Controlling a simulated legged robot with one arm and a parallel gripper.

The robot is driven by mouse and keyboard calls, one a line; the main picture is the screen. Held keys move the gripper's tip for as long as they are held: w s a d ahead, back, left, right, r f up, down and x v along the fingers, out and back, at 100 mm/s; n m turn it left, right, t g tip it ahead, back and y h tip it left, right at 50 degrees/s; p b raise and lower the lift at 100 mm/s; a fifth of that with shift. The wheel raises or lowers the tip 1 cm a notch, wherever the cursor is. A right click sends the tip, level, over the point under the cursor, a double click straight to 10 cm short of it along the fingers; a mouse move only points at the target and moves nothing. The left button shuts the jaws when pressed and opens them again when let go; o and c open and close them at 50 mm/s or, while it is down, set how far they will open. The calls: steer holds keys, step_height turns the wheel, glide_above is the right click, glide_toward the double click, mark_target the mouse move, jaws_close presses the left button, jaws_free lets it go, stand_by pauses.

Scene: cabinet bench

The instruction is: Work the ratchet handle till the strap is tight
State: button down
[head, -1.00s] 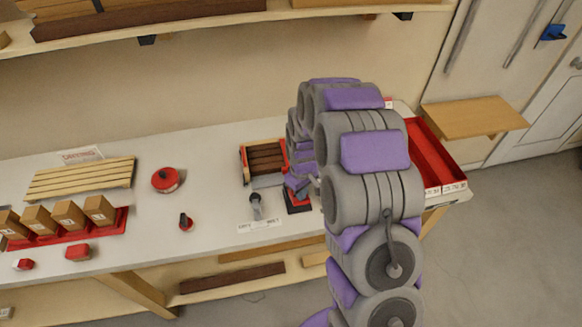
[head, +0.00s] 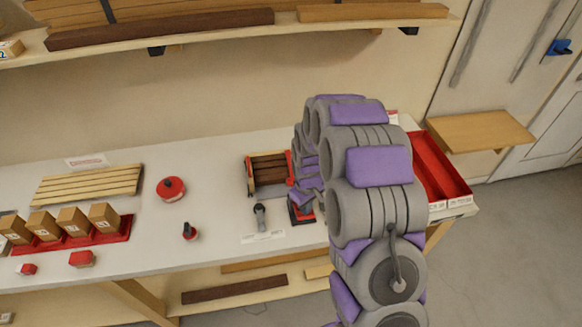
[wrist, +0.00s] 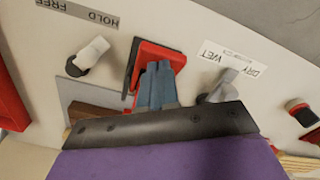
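A red ratchet piece on a dark base (head: 301,212) stands on the bench, right of a small stack of brown boards (head: 268,170) in a red-edged frame. In the wrist view the red piece (wrist: 174,58) is at the upper middle. My gripper (wrist: 158,70) reaches over it, and its two blue-grey fingers lie close together across the red part. I cannot tell whether they grip the handle or only touch it. In the head view my gripper (head: 303,195) is at the ratchet, partly behind my arm. I cannot make out the strap or its tightness.
A DRY/WET label (wrist: 228,60) with a grey lever (wrist: 222,88) is close on one side. A HOLD/FREE label (wrist: 80,12) with a pale lever (wrist: 90,54) is on the other. A red tray (head: 440,165) is at the bench's right end. Bench left of the boards is partly clear.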

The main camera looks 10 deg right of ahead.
mark_target(305, 217)
steer(key=shift+s+f+b, duration=0.15)
steer(key=shift+f+b, duration=0.1)
steer(key=shift+f, duration=1.05)
steer(key=shift+s+f+b, duration=0.15)
steer(key=shift+f+b, duration=0.05)
steer(key=shift+f, duration=1.05)
steer(key=shift+w+r+p, duration=0.2)
steer(key=shift+r+p, duration=0.1)
steer(key=shift+r, duration=0.9)
steer(key=shift+w+r+p, duration=0.2)
steer(key=shift+r+p, duration=0.15)
steer(key=shift+r, duration=0.8)
steer(key=shift+w+r+p, duration=0.2)
steer(key=shift+r+p, duration=0.1)
steer(key=shift+r, duration=0.9)
steer(key=shift+f, duration=0.1)
